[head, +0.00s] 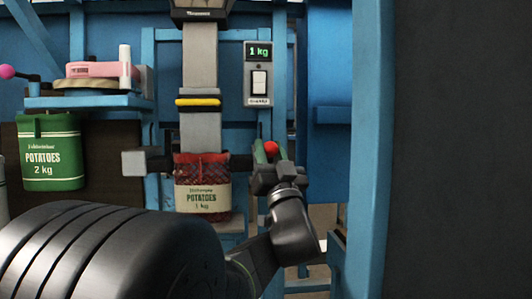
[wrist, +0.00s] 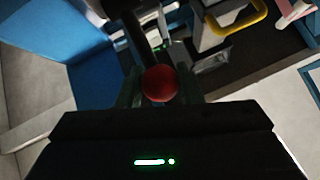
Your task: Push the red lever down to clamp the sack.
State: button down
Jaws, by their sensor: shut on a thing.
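The red lever's ball knob (head: 271,148) shows in the head view just right of the sack mouth, at my gripper (head: 268,160). In the wrist view the red knob (wrist: 160,84) sits between the two fingers of my gripper (wrist: 158,92), which is shut on it. A dark rod runs up from the knob in the wrist view. The sack (head: 203,196), red mesh with a cream band reading POTATOES 1 kg, hangs upright below the grey chute (head: 200,130). My wrist hides part of the lever's mount.
A green POTATOES 2 kg sack (head: 52,152) hangs at left below a blue shelf (head: 90,102) with a pink item on it. A display reading 1 kg (head: 259,51) and a switch are above the lever. A blue post (head: 365,150) stands at right.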

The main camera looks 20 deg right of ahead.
jog(key=shift+f, duration=0.15)
jog(key=c, duration=1)
grip_release()
jog(key=shift+c, duration=0.2)
jog(key=v, duration=0.7)
jog(key=shift+p, duration=0.35)
jog(key=shift+s+f, duration=0.1)
jog(key=shift+s, duration=0.05)
jog(key=x, duration=0.7)
jog(key=shift+b, duration=0.4)
jog(key=shift+w+r+p, duration=0.3)
jog(key=shift+r+p, duration=0.15)
jog(key=shift+r, duration=0.05)
